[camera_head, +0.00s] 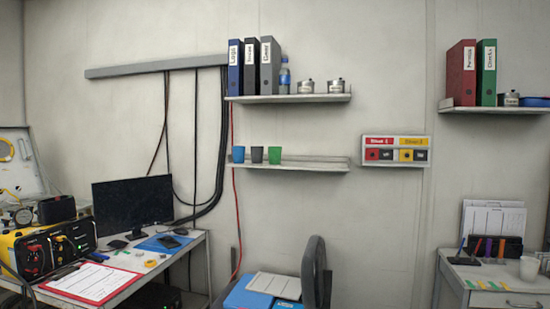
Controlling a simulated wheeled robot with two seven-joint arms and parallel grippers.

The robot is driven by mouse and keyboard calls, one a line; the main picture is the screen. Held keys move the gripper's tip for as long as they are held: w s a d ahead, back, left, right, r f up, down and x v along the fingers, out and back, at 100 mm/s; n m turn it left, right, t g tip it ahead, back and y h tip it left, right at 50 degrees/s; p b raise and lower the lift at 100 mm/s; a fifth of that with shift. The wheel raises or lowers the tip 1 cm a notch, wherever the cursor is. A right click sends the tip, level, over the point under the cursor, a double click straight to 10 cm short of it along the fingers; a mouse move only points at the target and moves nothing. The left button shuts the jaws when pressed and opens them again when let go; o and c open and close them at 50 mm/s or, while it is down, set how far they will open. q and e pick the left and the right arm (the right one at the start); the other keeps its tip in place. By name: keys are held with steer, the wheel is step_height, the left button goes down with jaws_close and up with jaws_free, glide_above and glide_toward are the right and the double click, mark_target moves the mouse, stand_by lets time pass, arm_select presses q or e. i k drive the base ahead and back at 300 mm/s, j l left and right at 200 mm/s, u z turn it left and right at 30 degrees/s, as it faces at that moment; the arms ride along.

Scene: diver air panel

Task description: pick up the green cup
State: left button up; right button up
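The green cup (274,155) stands upright on the lower middle wall shelf (310,166). It is the rightmost of three cups in a row. A dark grey cup (257,155) is just to its left, and a blue cup (238,154) is at the shelf's left end. Neither of my grippers shows in the head view, and nothing is seen touching the green cup.
The shelf right of the green cup is clear. An upper shelf (320,98) with binders, a bottle and tins hangs above. A chair (314,270) stands below. A desk with a monitor (133,203) is at left, a cabinet (490,280) at right.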

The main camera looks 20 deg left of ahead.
mark_target(274, 153)
steer(key=i+l+u, duration=0.1)
steer(key=i, duration=0.35)
steer(key=i+l+u, duration=0.1)
steer(key=i+l, duration=0.25)
steer(key=i+l+u, duration=0.15)
steer(key=i+l, duration=0.15)
steer(key=i, duration=0.15)
